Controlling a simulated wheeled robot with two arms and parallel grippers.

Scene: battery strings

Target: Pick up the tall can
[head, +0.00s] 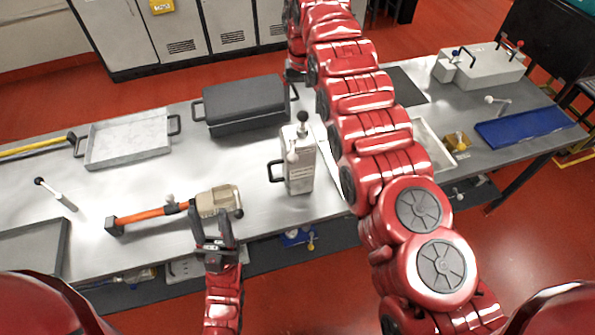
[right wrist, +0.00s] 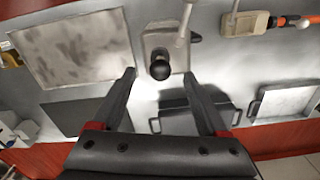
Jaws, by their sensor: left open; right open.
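The tall can is a pale metal canister (head: 299,172) with a black knob on top and a side handle, standing upright on the grey table in the head view. In the right wrist view the can (right wrist: 165,38) is seen from above, its black knob in front of the fingertips. My right gripper (right wrist: 162,82) is open, with nothing between its fingers. The can lies beyond the fingertips, apart from them as far as I can tell.
A dark lidded box (head: 243,104) stands behind the can, with a grey tray (head: 128,140) further left. An orange-handled tool (head: 150,215) lies near my left gripper. My right arm covers part of the table right of the can. A blue tray (head: 522,127) lies far right.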

